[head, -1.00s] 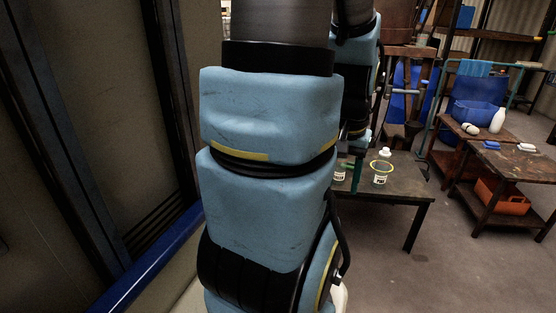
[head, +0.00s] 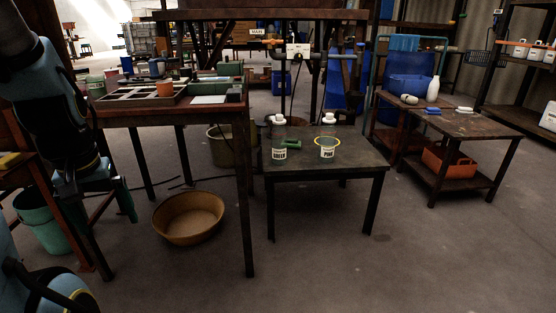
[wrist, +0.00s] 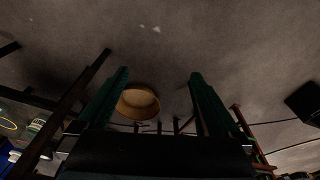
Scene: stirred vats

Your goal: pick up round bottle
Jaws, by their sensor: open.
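A clear bottle with a white cap and a dark-lettered label (head: 279,140) stands upright on the low dark table (head: 350,166). Beside it is a container with a yellow rim and a label (head: 327,150); a white cap shows just behind it. A white bottle (head: 433,89) stands upright on the table at the right. I cannot tell which is called the round bottle. My gripper (wrist: 158,74) is open and empty, its two green fingers apart over the floor. In the head view my arm hangs at the left, well away from the bottles.
A tan basin (head: 188,218) lies on the floor; it also shows between my fingers in the wrist view (wrist: 138,104). A taller workbench (head: 190,112) with trays stands between my arm and the low table. A green object (head: 290,160) lies near the labelled bottle. The front floor is clear.

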